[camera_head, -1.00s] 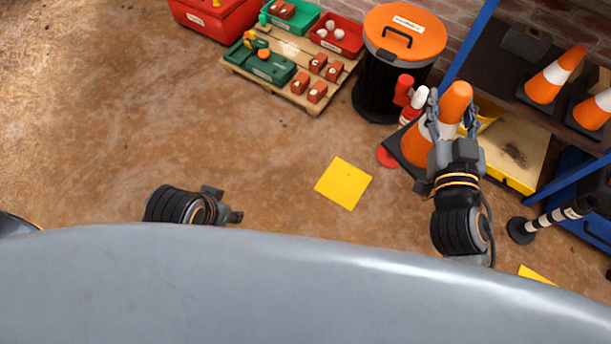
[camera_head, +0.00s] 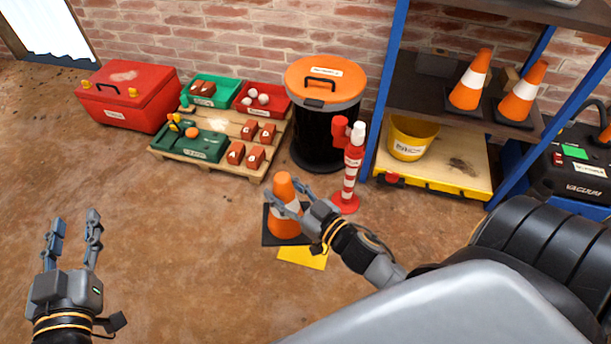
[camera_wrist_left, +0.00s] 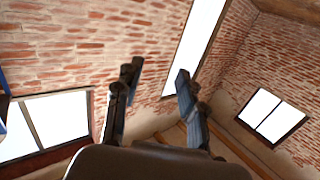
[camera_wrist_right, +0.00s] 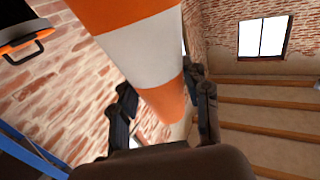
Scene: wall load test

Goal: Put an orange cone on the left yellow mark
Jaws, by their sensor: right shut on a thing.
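An orange cone (camera_head: 284,227) with a white band and a dark square base stands upright in the head view. My right gripper (camera_head: 284,198) is shut on its upper part; the cone also fills the middle of the right wrist view (camera_wrist_right: 145,50). A yellow mark (camera_head: 303,257) lies on the floor at the near side of the cone, and the cone's base hides part of it. I cannot tell whether the base touches the floor. My left gripper (camera_head: 74,232) is open and empty at the left; its fingers show in the left wrist view (camera_wrist_left: 155,95).
Two more cones (camera_head: 470,80) (camera_head: 522,95) stand on the shelf at the right. A red-white post (camera_head: 350,180) and a black bin (camera_head: 320,140) with an orange lid stand behind the held cone. A pallet (camera_head: 185,157) with trays is further left. The floor at left is clear.

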